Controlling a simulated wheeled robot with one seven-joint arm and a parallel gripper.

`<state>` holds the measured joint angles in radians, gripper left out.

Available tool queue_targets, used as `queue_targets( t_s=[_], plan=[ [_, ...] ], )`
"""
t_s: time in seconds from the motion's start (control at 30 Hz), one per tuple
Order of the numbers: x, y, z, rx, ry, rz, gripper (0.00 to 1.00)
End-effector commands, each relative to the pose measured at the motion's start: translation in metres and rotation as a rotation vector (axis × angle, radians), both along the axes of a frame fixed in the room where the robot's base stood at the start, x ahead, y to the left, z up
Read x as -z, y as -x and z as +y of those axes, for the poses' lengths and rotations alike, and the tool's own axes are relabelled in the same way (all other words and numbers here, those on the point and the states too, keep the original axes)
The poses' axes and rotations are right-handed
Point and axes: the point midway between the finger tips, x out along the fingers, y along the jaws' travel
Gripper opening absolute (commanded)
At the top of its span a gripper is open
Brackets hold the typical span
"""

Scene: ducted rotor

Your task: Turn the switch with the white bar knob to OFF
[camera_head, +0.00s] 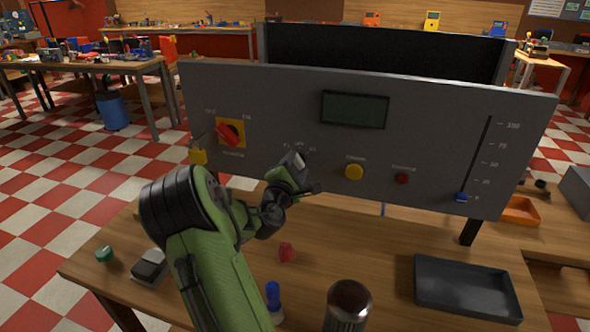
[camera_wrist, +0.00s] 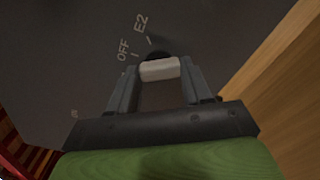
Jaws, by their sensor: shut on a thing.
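The white bar knob (camera_wrist: 160,69) sits on the grey panel (camera_head: 270,95). In the wrist view it lies between the two fingers of my gripper (camera_wrist: 161,78), which is shut on it. The labels OFF (camera_wrist: 123,49) and E2 (camera_wrist: 141,24) show just above the knob, each with a tick mark. Which mark the knob points to I cannot tell. In the head view my gripper (camera_head: 298,172) is at the panel's lower middle and hides most of the knob and part of its labels.
Left on the panel is a red rotary switch (camera_head: 229,133) on a yellow plate, with a yellow padlock (camera_head: 198,156) below. Right are a yellow button (camera_head: 354,172), a red button (camera_head: 401,178) and a blue slider (camera_head: 461,197). Loose objects and a black tray (camera_head: 465,287) occupy the table.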

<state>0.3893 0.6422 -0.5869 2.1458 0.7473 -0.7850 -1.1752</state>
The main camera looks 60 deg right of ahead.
Motion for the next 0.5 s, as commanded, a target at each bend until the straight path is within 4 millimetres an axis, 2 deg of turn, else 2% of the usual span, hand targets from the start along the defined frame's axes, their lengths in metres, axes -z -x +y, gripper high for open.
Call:
queue_targets(
  t_s=[0.5],
  plan=[
    [0.0022,0.0006,-0.0002,0.001,-0.063,-0.407,0.18]
  ],
)
